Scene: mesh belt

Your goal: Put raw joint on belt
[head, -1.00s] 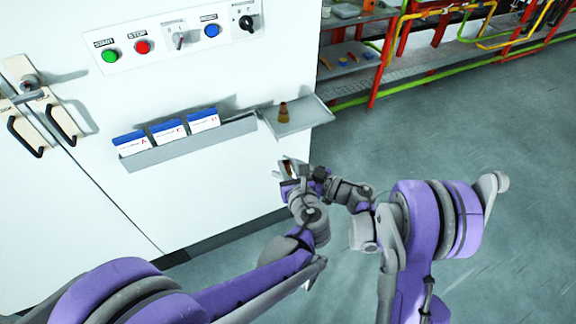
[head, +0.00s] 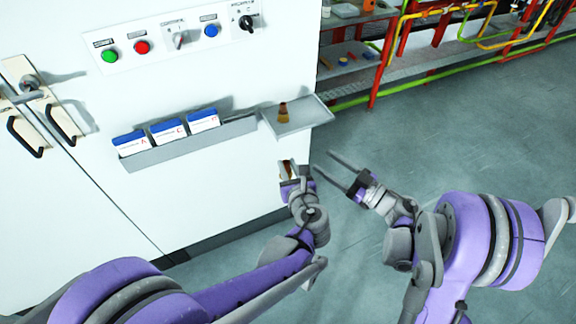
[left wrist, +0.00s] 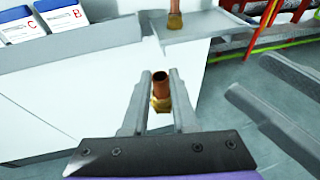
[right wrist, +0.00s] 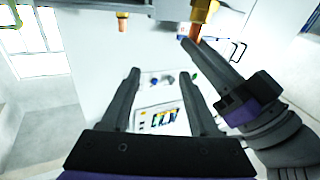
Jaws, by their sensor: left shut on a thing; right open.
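A copper-and-brass joint (left wrist: 160,88) is clamped upright between the fingers of my left gripper (left wrist: 158,98). In the head view my left gripper (head: 289,168) is just below the small tray, mostly covering the held joint. A second joint (head: 283,112) stands on the small grey tray (head: 310,115); it also shows in the right wrist view (right wrist: 123,24). My right gripper (head: 323,161) is open and empty, to the right of my left gripper and apart from it. The belt cannot be made out in these views.
A white cabinet (head: 225,190) fills the left, with a button panel (head: 165,45) and a card rack (head: 190,145). A red-framed shelf (head: 360,60) stands at the back. Grey floor (head: 460,130) lies clear on the right.

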